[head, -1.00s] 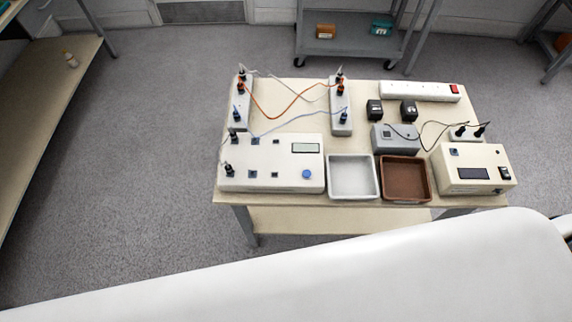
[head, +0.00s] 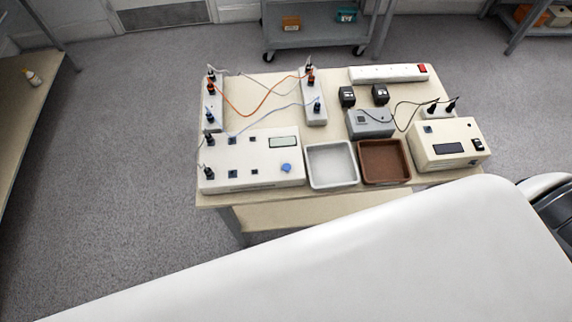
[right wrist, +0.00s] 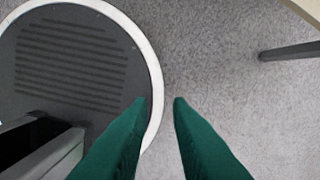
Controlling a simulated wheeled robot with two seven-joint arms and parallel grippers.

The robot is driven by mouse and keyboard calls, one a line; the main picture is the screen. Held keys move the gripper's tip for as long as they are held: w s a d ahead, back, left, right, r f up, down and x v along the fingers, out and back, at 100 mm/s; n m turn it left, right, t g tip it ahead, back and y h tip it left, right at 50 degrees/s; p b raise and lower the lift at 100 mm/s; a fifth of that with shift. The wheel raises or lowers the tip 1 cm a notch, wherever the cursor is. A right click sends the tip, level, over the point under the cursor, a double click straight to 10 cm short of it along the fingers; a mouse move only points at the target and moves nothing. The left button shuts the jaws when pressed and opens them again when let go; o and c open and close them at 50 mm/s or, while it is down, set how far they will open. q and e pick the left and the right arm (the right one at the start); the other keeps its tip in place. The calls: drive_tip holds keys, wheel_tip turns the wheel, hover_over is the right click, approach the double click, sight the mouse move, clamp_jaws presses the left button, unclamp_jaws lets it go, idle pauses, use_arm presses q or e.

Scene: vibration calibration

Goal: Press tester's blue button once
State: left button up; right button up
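The tester, a long white box (head: 248,171) with a small display, stands at the front left of the table in the head view. Its round blue button (head: 286,168) is on the top face near the right end, uncovered. Cables plug into its left side. My right gripper (right wrist: 160,101) shows in the right wrist view as two green fingers with a gap between them, open and empty above the grey floor, away from the tester. My left gripper is not in view.
On the table (head: 325,188) are a white tray (head: 332,183), a brown tray (head: 385,178), a cream device (head: 448,160), a grey box (head: 370,130) and a power strip (head: 385,74). A grey cart (head: 318,40) stands behind. Floor left of the table is clear.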

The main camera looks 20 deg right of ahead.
clamp_jaws()
idle(1.4)
